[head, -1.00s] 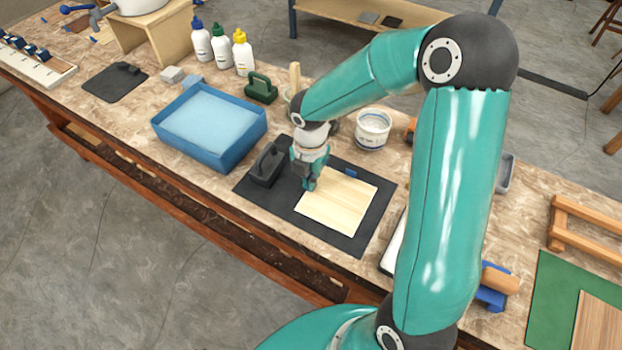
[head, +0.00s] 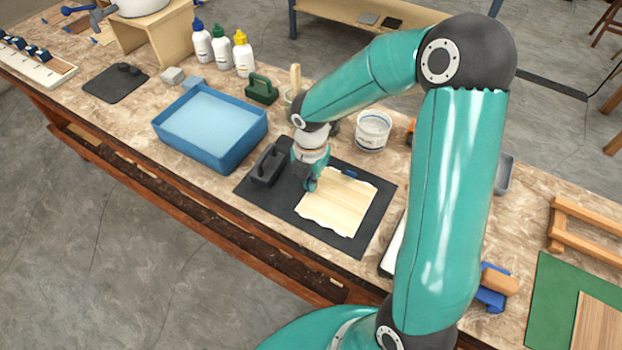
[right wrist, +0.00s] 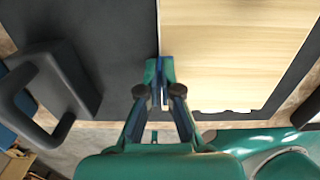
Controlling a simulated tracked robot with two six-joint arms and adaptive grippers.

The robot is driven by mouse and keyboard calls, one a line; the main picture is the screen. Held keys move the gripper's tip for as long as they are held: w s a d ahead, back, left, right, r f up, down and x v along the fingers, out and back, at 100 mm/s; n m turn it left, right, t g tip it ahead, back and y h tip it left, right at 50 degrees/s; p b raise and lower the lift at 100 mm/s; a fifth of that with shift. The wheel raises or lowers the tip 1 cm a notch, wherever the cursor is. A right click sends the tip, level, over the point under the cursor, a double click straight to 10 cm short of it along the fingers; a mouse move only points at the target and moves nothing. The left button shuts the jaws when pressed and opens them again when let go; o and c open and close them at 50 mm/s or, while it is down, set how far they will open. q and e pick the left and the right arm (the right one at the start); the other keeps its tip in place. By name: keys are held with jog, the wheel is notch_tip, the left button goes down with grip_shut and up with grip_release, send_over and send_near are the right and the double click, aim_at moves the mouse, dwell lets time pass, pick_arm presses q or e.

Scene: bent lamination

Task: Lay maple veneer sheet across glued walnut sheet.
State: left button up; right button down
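The pale maple veneer sheet (head: 345,205) lies on a dark grey mat (head: 262,213) in the head view, its edges wavy. My right gripper (head: 310,187) is at the sheet's left edge. In the right wrist view the sheet (right wrist: 225,50) runs up from my right gripper (right wrist: 160,75), whose blue-tipped fingers are nearly together on the edge. A brown striped wood sheet (head: 598,325), seemingly the walnut, lies on a green mat (head: 548,290) at lower right, cut off by the frame. I cannot tell whether it bears glue. My left gripper is not in view.
A black handled block (head: 267,165) stands left of the gripper. A blue tray (head: 200,160), white tub (head: 373,130) and several bottles stand behind. A blue-framed roller (head: 497,283) and wooden frame (head: 572,228) lie right, between my arm and the bench's right side.

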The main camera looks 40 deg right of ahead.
jog(key=shift+s+f, duration=0.3)
jog(key=shift+f, duration=0.15)
dwell(0.5)
jog(key=c, duration=1.2)
grip_release()
jog(key=shift+c, duration=0.2)
jog(key=shift+w+d, duration=0.1)
jog(key=shift+w, duration=0.1)
jog(key=shift+r+p, duration=0.1)
jog(key=shift+p, duration=0.2)
jog(key=o, duration=0.7)
jog(key=shift+w, duration=0.1)
jog(key=shift+c, duration=0.2)
jog(key=shift+r, duration=0.1)
jog(key=shift+r+p, duration=2.8)
jog(key=shift+r, duration=0.2)
